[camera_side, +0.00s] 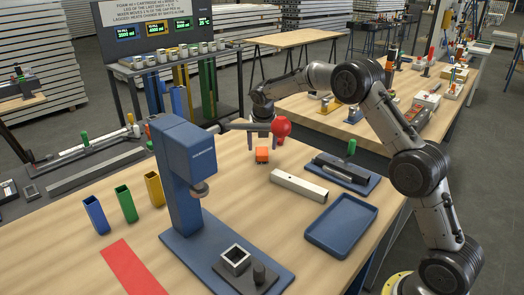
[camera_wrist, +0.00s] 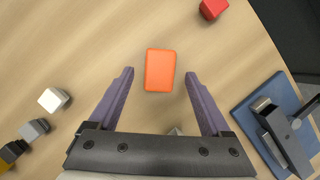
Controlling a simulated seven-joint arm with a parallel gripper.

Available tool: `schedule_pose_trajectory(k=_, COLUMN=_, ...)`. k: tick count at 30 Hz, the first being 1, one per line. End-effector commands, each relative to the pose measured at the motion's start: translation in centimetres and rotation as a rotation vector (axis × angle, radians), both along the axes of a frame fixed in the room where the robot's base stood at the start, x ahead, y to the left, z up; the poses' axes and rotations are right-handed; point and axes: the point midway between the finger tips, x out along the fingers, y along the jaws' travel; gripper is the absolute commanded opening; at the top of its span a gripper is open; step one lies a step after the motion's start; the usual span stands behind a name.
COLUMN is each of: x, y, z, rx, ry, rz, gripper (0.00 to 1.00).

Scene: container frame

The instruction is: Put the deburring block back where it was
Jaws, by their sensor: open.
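An orange block (camera_side: 262,155), which I take for the deburring block, rests on the wooden table behind the blue press. It also shows in the wrist view (camera_wrist: 160,70), its long side pointing roughly away from my gripper. My gripper (camera_side: 265,146) points down over the block with both fingers apart. In the wrist view the fingertips (camera_wrist: 159,75) lie on either side of the block, with bare wood showing between each finger and the block. No grip on it shows. Exact height above the table cannot be told.
The blue press (camera_side: 182,170) has a lever with a red ball (camera_side: 281,126) close to my gripper. A metal square tube (camera_side: 299,187), a blue tray (camera_side: 341,225) and a blue-based clamp (camera_side: 347,174) stand nearby. Blue, green and yellow holders (camera_side: 126,203) stand left.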

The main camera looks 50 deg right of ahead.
Motion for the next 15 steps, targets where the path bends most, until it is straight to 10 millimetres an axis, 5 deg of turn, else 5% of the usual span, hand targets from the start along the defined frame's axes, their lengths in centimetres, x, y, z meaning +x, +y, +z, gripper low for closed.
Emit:
schedule_pose_trajectory(k=6, x=-1.2, y=1.3, z=4.3, rx=0.0, ry=-0.004, rz=0.001, gripper=0.82)
schedule_pose_trajectory(k=15, x=-2.2, y=2.2, z=7.3, rx=0.001, ry=-0.001, rz=0.0, gripper=0.82)
